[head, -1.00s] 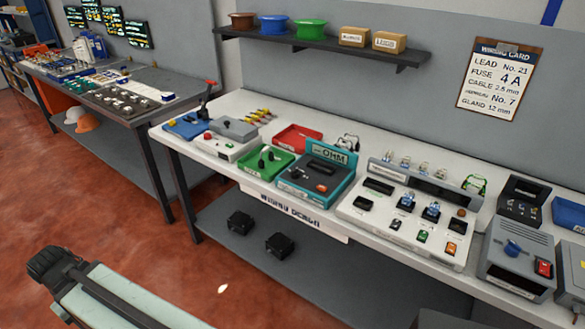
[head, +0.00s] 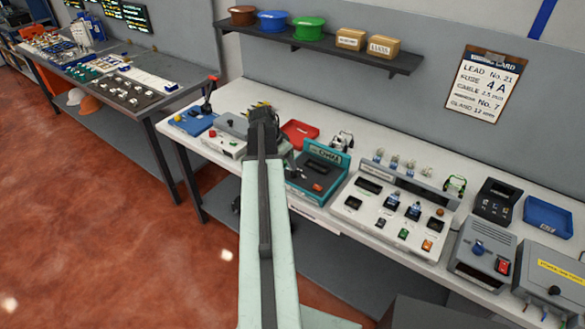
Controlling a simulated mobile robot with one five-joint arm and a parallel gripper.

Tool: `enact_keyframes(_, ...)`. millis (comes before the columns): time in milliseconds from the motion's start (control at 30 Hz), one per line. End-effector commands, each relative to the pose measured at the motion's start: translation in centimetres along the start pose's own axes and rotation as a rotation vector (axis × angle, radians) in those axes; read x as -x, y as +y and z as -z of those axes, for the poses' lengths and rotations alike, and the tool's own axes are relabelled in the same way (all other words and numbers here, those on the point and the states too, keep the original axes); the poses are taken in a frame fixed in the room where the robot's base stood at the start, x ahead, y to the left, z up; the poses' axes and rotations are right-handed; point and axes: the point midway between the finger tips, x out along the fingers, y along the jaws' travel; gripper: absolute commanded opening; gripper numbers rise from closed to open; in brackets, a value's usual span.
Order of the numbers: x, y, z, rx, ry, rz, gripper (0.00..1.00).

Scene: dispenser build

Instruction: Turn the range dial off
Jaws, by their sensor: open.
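A teal meter marked OHM (head: 327,155) stands on the white bench, just right of my arm. Its front face has a dark display, small dark controls and a red part. No dial marking or pointer can be read at this size. My arm's pale link reaches up from the bottom centre and its dark end stands in front of the bench, left of the meter.
A white panel (head: 360,222) with switches and small lamps is right of the meter. A blue tray (head: 548,216) sits behind. The floor at left is clear.

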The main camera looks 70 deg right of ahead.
Motion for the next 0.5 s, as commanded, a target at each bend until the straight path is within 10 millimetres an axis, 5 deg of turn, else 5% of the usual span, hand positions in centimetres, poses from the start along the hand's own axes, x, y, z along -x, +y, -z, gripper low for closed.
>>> enact_keyframes(500,-7.8,-0.1,-0.2,0.002,0.0,0.0,0.53)
